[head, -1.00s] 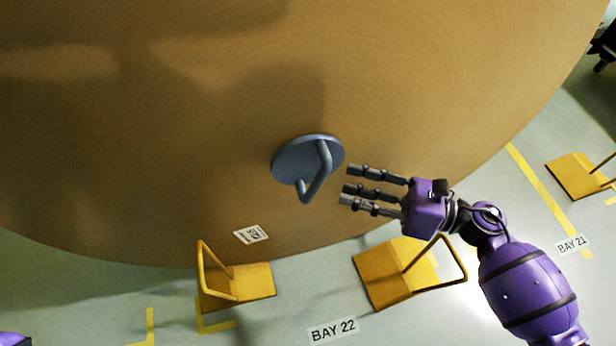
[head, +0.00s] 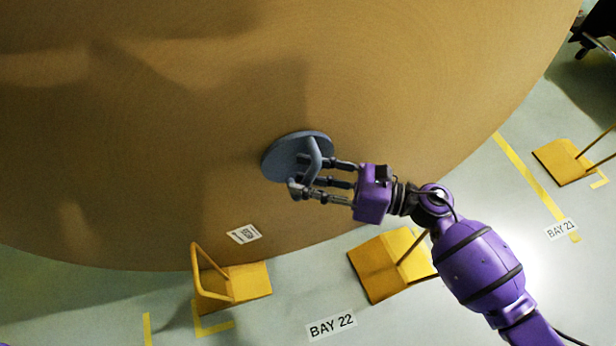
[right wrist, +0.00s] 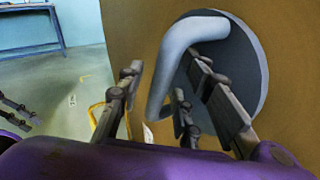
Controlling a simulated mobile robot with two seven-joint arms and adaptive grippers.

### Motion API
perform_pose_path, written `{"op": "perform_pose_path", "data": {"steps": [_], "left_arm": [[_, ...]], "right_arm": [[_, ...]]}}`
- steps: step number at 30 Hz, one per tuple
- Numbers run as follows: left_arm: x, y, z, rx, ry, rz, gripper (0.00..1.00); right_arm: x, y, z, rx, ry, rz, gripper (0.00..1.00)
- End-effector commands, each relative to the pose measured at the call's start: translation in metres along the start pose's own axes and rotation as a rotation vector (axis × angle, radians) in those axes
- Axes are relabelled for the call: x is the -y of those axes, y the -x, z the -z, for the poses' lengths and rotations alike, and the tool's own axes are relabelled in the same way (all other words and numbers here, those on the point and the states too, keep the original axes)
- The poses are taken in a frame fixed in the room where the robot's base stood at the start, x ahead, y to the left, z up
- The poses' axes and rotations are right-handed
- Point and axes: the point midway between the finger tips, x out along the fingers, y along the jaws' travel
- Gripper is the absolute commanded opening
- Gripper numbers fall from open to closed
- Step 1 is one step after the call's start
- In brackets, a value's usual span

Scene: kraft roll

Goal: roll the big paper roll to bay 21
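The big paper roll (head: 400,90) is a brown disc face filling most of the head view. A grey hub plate with a bent handle (head: 314,158) sits on its face; the handle also shows in the right wrist view (right wrist: 172,75). My right gripper (head: 315,178) is at the handle, its fingers apart on both sides of it and not closed. My left gripper (right wrist: 15,112) shows only at the left edge of the right wrist view, its fingers apart and empty. The BAY 21 label (head: 561,229) lies on the floor to the right, by a yellow line.
A yellow chock (head: 245,283) and another yellow chock (head: 380,265) stand at the roll's lower edge. The BAY 22 label (head: 331,326) is in front of them. A further yellow chock (head: 562,162) stands at the right. A blue table (right wrist: 30,30) is in the background.

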Motion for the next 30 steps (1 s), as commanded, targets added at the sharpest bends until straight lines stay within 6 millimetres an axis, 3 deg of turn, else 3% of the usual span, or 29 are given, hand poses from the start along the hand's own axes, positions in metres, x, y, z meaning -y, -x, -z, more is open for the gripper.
{"op": "perform_pose_path", "data": {"steps": [1, 7, 23, 30], "left_arm": [[0.0, 0.0, 0.0, 0.0, 0.0, 0.0, 0.4], [0.0, 0.0, 0.0, 0.0, 0.001, 0.0, 0.4], [0.0, -0.001, -0.001, 0.001, 0.001, 0.0, 0.4], [0.0, -0.01, -0.009, 0.009, -0.001, 0.0, 0.4]], "right_arm": [[0.0, 0.0, 0.0, 0.0, 0.0, 0.0, 0.25], [0.0, 0.0, 0.0, 0.0, -0.001, 0.0, 0.0], [0.001, 0.003, 0.001, -0.001, -0.004, -0.002, 0.0], [0.018, 0.028, 0.001, -0.005, -0.005, 0.007, 0.0]]}}
